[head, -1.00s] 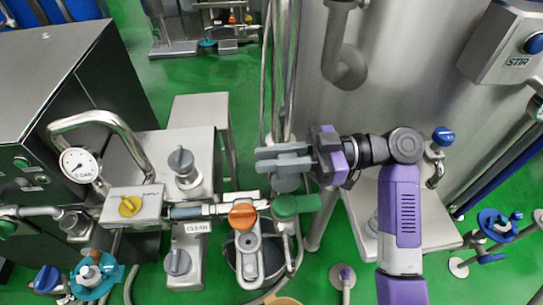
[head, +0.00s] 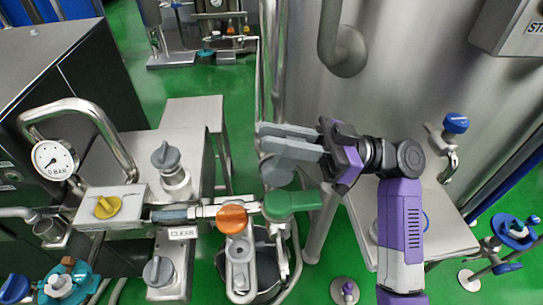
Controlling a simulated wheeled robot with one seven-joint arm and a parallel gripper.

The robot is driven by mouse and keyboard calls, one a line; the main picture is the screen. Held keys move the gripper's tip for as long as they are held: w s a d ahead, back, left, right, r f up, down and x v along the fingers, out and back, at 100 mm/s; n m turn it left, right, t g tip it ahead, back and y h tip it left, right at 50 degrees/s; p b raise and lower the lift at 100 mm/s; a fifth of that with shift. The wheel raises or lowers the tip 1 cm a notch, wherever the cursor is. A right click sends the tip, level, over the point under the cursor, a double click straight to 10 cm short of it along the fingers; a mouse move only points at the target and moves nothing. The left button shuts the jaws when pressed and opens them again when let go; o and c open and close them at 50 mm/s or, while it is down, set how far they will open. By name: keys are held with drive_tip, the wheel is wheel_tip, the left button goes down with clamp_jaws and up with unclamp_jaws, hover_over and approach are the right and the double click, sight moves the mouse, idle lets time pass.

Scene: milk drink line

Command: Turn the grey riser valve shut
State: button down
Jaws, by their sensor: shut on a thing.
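The grey riser valve (head: 277,172) sits on the upright pipe beside the steel tank, just behind the green handle. Only part of its grey round body shows below the fingers. My gripper (head: 277,137) reaches in from the right with its two grey fingers close together, over the valve. It is shut on the valve's grip, which the fingers mostly hide. I cannot read the handle's exact angle.
A green handle (head: 293,201) and an orange knob (head: 233,219) stand close in front of the valve. A yellow knob (head: 108,207), a pressure gauge (head: 54,160) and grey knobs (head: 166,156) are to the left. The large tank (head: 402,75) stands behind my arm.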

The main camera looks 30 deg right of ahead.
drive_tip(key=shift+s+d+f+t+y+b, duration=0.15)
drive_tip(key=shift+d+t+y+b, duration=0.15)
drive_tip(key=shift+b, duration=0.65)
drive_tip(key=shift+s+d+f+t+y+b, duration=0.15)
drive_tip(key=shift+d+y+b, duration=0.25)
drive_tip(key=shift+b, duration=0.5)
drive_tip(key=shift+r+b, duration=0.1)
drive_tip(key=shift+b, duration=0.35)
drive_tip(key=shift+d+r, duration=0.15)
drive_tip(key=c, duration=1.3)
unclamp_jaws()
wheel_tip(320, 180, up, 20)
drive_tip(key=shift+p, duration=0.5)
drive_tip(key=shift+c, duration=0.3)
